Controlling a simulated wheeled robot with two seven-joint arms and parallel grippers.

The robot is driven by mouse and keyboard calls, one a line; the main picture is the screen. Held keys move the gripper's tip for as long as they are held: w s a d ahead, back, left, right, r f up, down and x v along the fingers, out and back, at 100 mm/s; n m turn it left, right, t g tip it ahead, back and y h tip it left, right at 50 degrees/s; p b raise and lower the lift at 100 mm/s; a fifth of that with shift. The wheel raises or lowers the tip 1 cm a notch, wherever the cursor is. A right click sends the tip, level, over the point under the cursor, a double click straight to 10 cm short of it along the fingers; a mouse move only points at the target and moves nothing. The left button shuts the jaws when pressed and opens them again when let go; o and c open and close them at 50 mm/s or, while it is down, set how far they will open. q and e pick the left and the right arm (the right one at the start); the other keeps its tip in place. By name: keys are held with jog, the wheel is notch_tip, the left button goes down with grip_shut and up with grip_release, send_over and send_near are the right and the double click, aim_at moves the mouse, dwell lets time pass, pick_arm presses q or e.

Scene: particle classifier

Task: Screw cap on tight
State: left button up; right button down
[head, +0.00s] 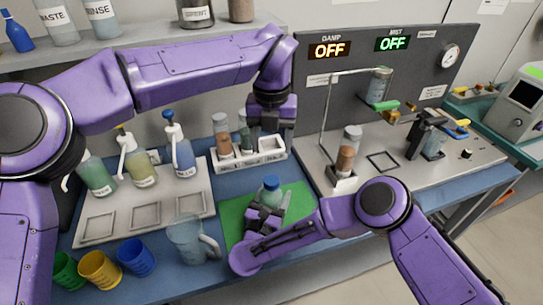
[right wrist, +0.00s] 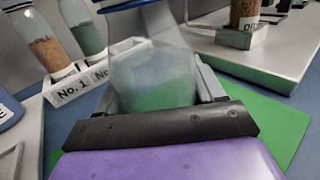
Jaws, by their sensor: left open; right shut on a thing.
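A clear jar (head: 269,198) with a blue-green cap (head: 271,183) at its top stands upright over the green mat (head: 232,222). How tightly the cap sits cannot be told. My right gripper (head: 264,214) is shut around the jar from the near side. My left gripper (head: 267,138) is open and points down over the white rack, behind and above the jar, apart from the cap.
The white rack (head: 250,158) holds tubes with brown and green contents. Pump bottles (head: 181,155) stand on a tray at the left. A clear pitcher (head: 188,240) and coloured cups (head: 100,268) are at the front left. A grey apparatus (head: 385,150) stands at the right.

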pick_arm(q)
jog(key=shift+r, duration=0.3)
pick_arm(e)
jog(key=shift+c, duration=0.2)
grip_release()
pick_arm(q)
jog(key=shift+f, duration=0.1)
pick_arm(e)
jog(key=shift+s, duration=0.1)
